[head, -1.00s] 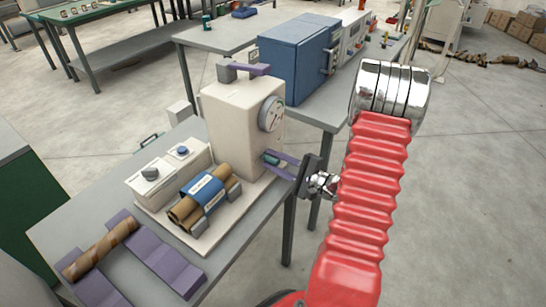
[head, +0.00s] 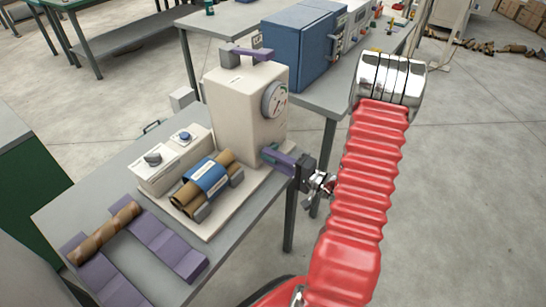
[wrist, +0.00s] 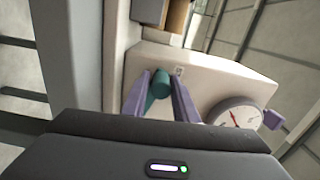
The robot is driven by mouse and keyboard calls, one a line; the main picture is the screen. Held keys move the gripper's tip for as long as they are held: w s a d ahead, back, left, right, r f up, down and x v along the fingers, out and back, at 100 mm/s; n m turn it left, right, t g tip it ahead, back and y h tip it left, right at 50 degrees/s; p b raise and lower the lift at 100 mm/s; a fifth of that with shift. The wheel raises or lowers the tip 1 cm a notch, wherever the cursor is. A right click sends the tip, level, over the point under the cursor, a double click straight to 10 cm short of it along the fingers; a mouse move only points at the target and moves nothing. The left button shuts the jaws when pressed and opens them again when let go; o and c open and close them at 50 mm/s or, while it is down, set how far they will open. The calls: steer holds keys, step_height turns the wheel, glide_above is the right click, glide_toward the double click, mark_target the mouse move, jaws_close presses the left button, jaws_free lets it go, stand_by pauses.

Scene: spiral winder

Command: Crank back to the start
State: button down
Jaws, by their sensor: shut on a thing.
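The spiral winder is a cream box (head: 232,112) with a round white dial (head: 273,99) on a cream base. A small teal crank grip (wrist: 158,86) sticks out low on the winder's right side. My gripper (head: 272,155) has purple fingers, shut on the teal grip, one finger on each side of it in the wrist view. The fingers hide most of the grip in the head view. The dial (wrist: 234,117), with a red needle, also shows in the wrist view. Brown tubes with a blue label (head: 208,180) lie in front of the winder box.
A control box (head: 160,165) with a grey knob and a blue button stands left of the tubes. A brown tube (head: 105,235) rests across purple cradles (head: 160,250) at the table's front. A blue cabinet (head: 300,45) stands on the bench behind.

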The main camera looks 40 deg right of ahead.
steer(key=shift+w+d+r, duration=0.1)
steer(key=shift+w+r, duration=0.05)
steer(key=shift+r, duration=0.15)
steer(key=c, duration=1.8)
jaws_free()
steer(key=shift+c, duration=0.2)
steer(key=shift+o, duration=1.3)
steer(key=shift+f, duration=0.15)
steer(key=shift+s, duration=0.2)
steer(key=v, duration=1.3)
steer(key=shift+s, duration=0.2)
steer(key=shift+d, duration=0.1)
steer(key=shift+c, duration=0.3)
